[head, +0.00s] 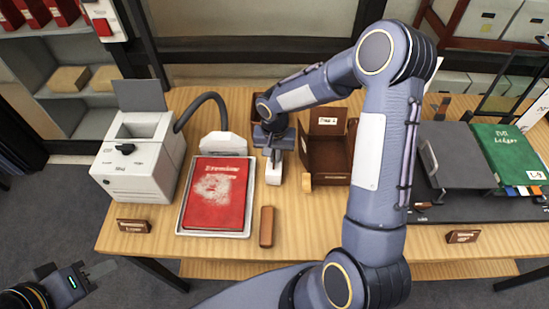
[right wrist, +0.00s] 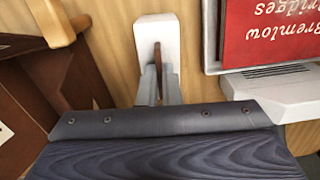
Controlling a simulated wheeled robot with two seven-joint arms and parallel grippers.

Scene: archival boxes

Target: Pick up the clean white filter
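The white filter (head: 274,174) is a small pale block with a thin brown tab, over the table between the red book and the open brown box. In the right wrist view the filter (right wrist: 155,30) lies at top centre. My right gripper (head: 275,155) points down at it. In the right wrist view its fingers (right wrist: 158,85) sit close together on both sides of the brown tab and look shut on it. I cannot tell whether the filter touches the table. My left gripper (head: 100,269) is off the table's front left; its opening is unclear.
A red book (head: 216,192) lies in a tray (head: 183,225). A brown-handled tool (head: 266,227) and an open brown box (head: 328,150) are near the filter.

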